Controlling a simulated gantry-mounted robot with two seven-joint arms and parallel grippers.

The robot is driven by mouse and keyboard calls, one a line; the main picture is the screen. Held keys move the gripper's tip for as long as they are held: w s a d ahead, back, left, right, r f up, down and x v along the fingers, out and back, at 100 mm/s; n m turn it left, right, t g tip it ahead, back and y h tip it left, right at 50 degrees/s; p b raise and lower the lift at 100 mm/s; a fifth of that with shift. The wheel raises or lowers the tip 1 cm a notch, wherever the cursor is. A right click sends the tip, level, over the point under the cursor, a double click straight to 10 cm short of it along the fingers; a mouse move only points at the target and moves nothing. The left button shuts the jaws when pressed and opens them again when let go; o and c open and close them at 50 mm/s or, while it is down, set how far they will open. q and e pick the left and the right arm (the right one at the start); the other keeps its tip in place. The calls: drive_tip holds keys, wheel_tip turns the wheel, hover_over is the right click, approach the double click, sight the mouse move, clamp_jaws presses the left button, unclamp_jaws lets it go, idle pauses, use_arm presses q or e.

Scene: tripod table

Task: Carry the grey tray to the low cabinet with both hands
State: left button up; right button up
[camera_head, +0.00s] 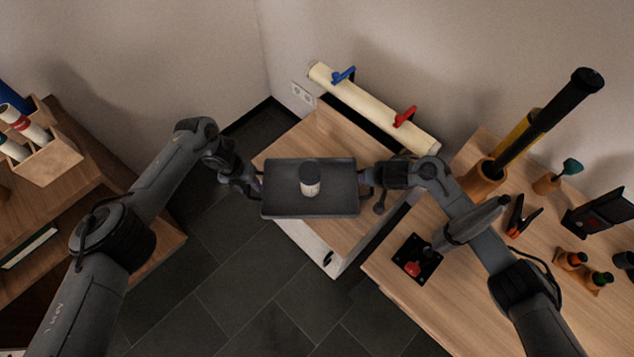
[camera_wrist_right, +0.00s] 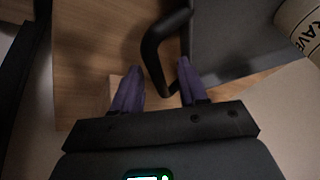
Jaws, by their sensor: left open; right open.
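The grey tray (camera_head: 336,187) lies level over the wooden top of the low cabinet (camera_head: 342,137). A jar with a dark lid and white label (camera_head: 310,186) stands upright on it; part of its label shows in the right wrist view (camera_wrist_right: 300,22). My left gripper (camera_head: 257,184) is open at the tray's left end. My right gripper (camera_head: 366,182) is open at the right end. In the right wrist view, a dark tray handle (camera_wrist_right: 152,48) lies between the spread purple fingers (camera_wrist_right: 159,86). I cannot tell whether the tray rests fully on the cabinet.
A cream tube with blue and red clamps (camera_head: 375,108) lies along the wall behind the cabinet. A workbench (camera_head: 455,265) with a joystick box (camera_head: 415,260) and tools is at right. A wooden shelf unit (camera_head: 105,180) is at left. Dark floor tiles (camera_head: 235,285) are clear in front.

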drive_tip(key=s+d+r+p, duration=0.1)
drive_tip(key=s+r+p, duration=0.1)
drive_tip(key=r+p, duration=1.3)
drive_tip(key=s+r+p, duration=0.2)
drive_tip(key=r+p, duration=1.3)
drive_tip(key=r, duration=1)
drive_tip(key=shift+s+d+r, duration=0.25)
drive_tip(key=shift+s+d, duration=0.05)
drive_tip(key=shift+d, duration=0.1)
drive_tip(key=shift+f+b, duration=0.6)
drive_tip(key=shift+f, duration=0.15)
drive_tip(key=shift+s+d+p, duration=0.25)
drive_tip(key=shift+d+p, duration=0.05)
drive_tip(key=shift+d, duration=0.65)
drive_tip(key=shift+s+d+p, duration=0.2)
drive_tip(key=shift+d+p, duration=0.1)
drive_tip(key=shift+d, duration=0.7)
drive_tip(key=shift+s+d+p, duration=0.25)
drive_tip(key=shift+d+p, duration=0.05)
drive_tip(key=shift+d, duration=0.65)
